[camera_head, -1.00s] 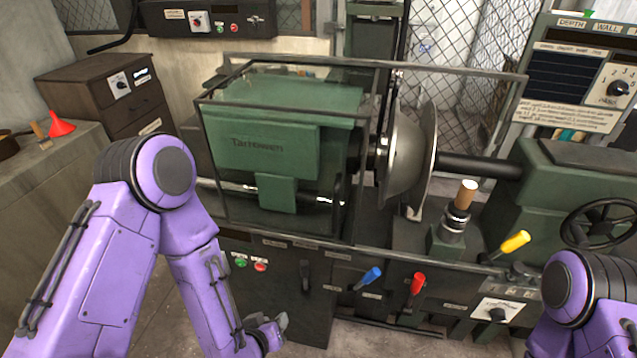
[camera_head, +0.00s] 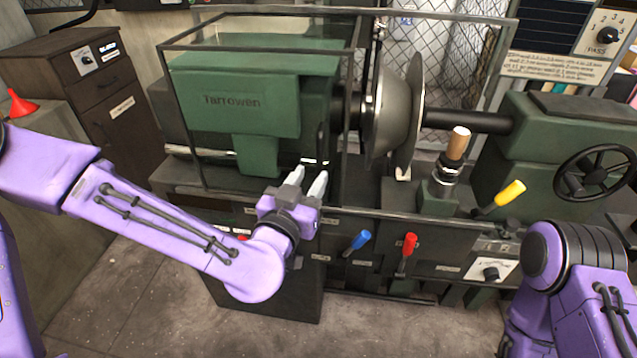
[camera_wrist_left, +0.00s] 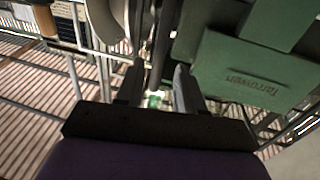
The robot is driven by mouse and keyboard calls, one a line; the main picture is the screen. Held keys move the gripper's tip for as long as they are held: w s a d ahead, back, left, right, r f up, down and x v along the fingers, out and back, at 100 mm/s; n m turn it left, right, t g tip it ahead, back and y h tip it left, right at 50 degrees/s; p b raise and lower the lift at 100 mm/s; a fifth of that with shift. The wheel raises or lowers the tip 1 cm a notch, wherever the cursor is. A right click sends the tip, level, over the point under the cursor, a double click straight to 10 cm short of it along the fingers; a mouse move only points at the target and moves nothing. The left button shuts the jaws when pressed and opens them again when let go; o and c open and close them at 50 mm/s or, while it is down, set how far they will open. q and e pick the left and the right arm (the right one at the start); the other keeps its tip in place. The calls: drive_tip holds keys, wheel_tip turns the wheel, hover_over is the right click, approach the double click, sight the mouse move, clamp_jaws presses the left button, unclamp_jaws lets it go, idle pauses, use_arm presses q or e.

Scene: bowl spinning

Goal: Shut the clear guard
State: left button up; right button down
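The clear guard (camera_head: 347,100) is a dark-framed see-through box. In the head view it stands around the green Tarrowen housing (camera_head: 235,100), left of the metal discs. The discs (camera_head: 395,115) stand outside its right front post. My left gripper (camera_head: 311,176) is open in front of the guard's lower right part, its pale fingers pointing up and away. In the left wrist view the open fingers (camera_wrist_left: 158,80) are apart, with a dark upright bar (camera_wrist_left: 160,45) between or beyond them. I cannot tell whether they touch it. My right gripper is out of view.
A blue lever (camera_head: 358,242), a red lever (camera_head: 408,246) and a yellow lever (camera_head: 508,195) stick out at the machine's front. A wooden-topped post (camera_head: 458,145) stands right of the discs. A handwheel (camera_head: 596,172) is at far right. Open floor lies at lower left.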

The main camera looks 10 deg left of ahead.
sight(320, 165)
use_arm(q)
drive_tip(key=w, duration=0.4)
drive_tip(key=w+d, duration=0.1)
drive_tip(key=w, duration=0.1)
clamp_jaws()
drive_tip(key=shift+d, duration=0.1)
drive_tip(key=shift+d, duration=0.1)
